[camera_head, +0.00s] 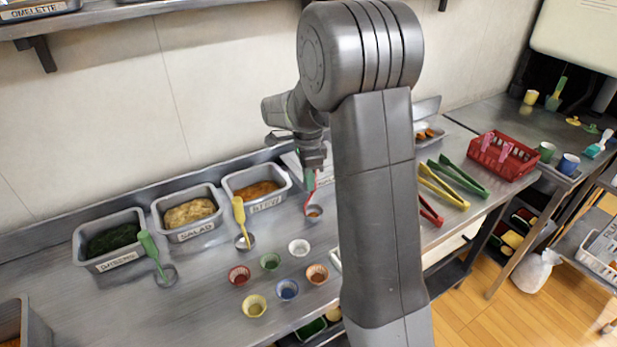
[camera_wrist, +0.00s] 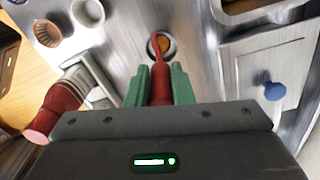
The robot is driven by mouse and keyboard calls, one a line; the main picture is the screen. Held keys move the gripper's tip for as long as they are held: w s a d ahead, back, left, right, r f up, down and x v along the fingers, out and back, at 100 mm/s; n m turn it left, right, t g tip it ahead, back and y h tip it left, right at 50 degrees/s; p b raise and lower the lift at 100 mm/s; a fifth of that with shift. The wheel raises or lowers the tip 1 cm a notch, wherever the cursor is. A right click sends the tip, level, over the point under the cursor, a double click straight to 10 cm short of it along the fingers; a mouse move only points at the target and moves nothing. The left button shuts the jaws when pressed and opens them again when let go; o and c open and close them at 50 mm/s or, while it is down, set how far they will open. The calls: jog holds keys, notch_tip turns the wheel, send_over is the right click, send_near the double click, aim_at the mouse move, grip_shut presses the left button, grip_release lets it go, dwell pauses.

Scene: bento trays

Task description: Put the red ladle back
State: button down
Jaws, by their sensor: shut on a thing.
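The red ladle (camera_head: 316,189) is in my gripper (camera_head: 311,178), above the steel counter to the right of the stew tray. In the wrist view the green fingers of my gripper (camera_wrist: 160,88) are shut on the ladle's red handle (camera_wrist: 157,62). The handle runs away from the fingers to a small round bowl (camera_wrist: 163,42) with something orange-brown in it. This bowl shows in the head view too (camera_head: 313,212). I cannot tell whether it touches the counter or a rest.
A green ladle (camera_head: 150,248) and a yellow ladle (camera_head: 239,212) stand by the labelled food trays. Several small coloured cups (camera_head: 287,289) stand in front. Red tongs (camera_head: 430,211) lie right of my arm. A blue-knobbed lid (camera_wrist: 274,91) is right of the ladle.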

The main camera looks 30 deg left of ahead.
jog(key=c, duration=1.3)
grip_release()
jog(key=shift+f, duration=0.1)
jog(key=shift+o, duration=0.2)
notch_tip(320, 180, up, 12)
jog(key=shift+a, duration=0.1)
notch_tip(320, 180, down, 12)
jog(key=shift+r, duration=1.95)
jog(key=shift+f, duration=0.1)
